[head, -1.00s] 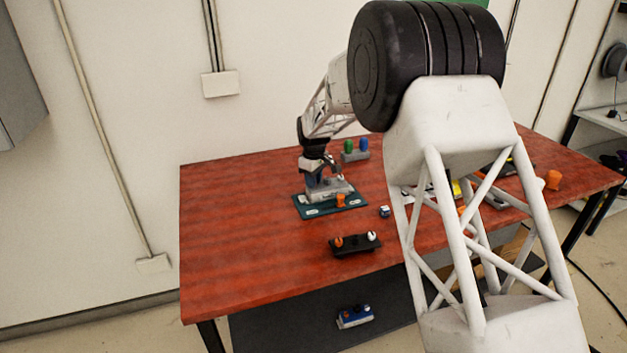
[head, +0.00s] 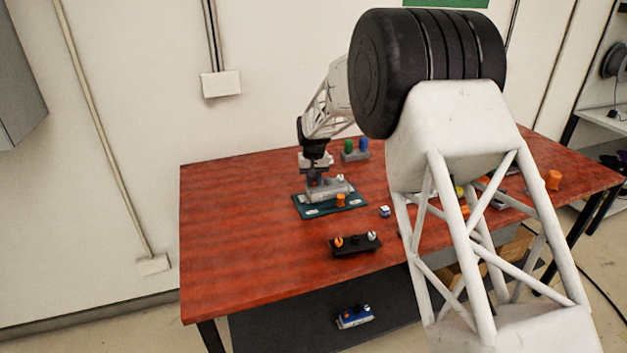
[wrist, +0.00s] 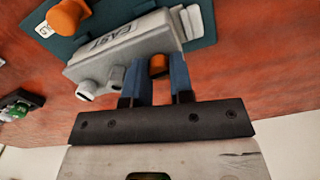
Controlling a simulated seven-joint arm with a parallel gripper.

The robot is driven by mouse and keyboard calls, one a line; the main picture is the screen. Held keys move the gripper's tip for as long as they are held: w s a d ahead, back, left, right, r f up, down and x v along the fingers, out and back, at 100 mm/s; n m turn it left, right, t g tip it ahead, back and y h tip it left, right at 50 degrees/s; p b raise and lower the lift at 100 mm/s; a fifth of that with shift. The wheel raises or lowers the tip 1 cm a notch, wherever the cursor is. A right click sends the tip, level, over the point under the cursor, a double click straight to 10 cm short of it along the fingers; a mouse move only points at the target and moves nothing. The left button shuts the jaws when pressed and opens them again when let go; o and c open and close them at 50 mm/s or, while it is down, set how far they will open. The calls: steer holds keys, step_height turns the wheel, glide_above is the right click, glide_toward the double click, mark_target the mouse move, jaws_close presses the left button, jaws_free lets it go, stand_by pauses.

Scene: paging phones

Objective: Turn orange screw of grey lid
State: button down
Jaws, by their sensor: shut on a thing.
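The grey lid (wrist: 125,42) is a long block with a dark-lettered label, lying on a teal plate (wrist: 202,22). In the head view the lid (head: 330,192) is partly covered by my gripper (head: 314,180). The orange screw (wrist: 158,66) stands up from the lid at its near side. In the wrist view my gripper (wrist: 159,78) has its two blue fingers shut on either side of the screw's orange head.
A separate orange knob (head: 341,199) stands on the teal plate beside the lid. A black block (head: 355,245) with several knobs is nearer the front. A small white-and-blue cube (head: 384,211) lies to the right, and a block with green and blue knobs (head: 355,150) is behind. The red table's left is clear.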

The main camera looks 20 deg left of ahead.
mark_target(314, 181)
steer(key=shift+m, duration=0.3)
steer(key=c, duration=1)
jaws_free()
steer(key=shift+r, duration=0.15)
steer(key=shift+r, duration=3.8)
